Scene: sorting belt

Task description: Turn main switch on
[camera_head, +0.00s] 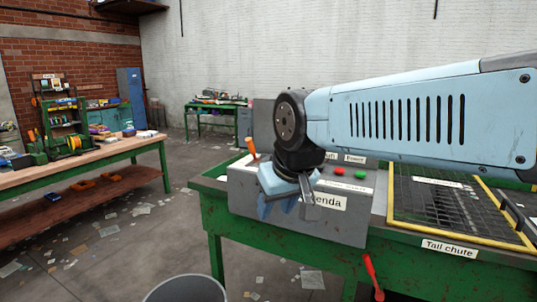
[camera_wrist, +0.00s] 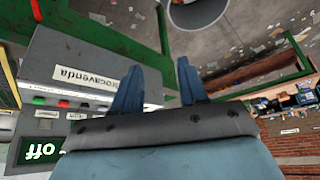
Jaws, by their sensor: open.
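A grey control box (camera_head: 345,228) stands on the green bench, with a label ending in "enda" on its front. A lever with an orange handle (camera_head: 251,147) stands up at its left end. A red button (camera_head: 338,171) and a green button (camera_head: 360,174) sit on top, near a "Power" label. No label reading main switch is legible. My gripper (camera_head: 278,208) is open and empty, pointing down in front of the box's left part. In the wrist view its fingers (camera_wrist: 158,66) stand apart beside the box.
A red-handled lever (camera_head: 372,275) hangs below the bench's front edge. A yellow-framed grate (camera_head: 460,212) lies right of the box, above a "Tail chute" label. A grey bin (camera_head: 185,289) stands on the floor. A wooden workbench (camera_head: 85,158) stands at left; littered floor lies between.

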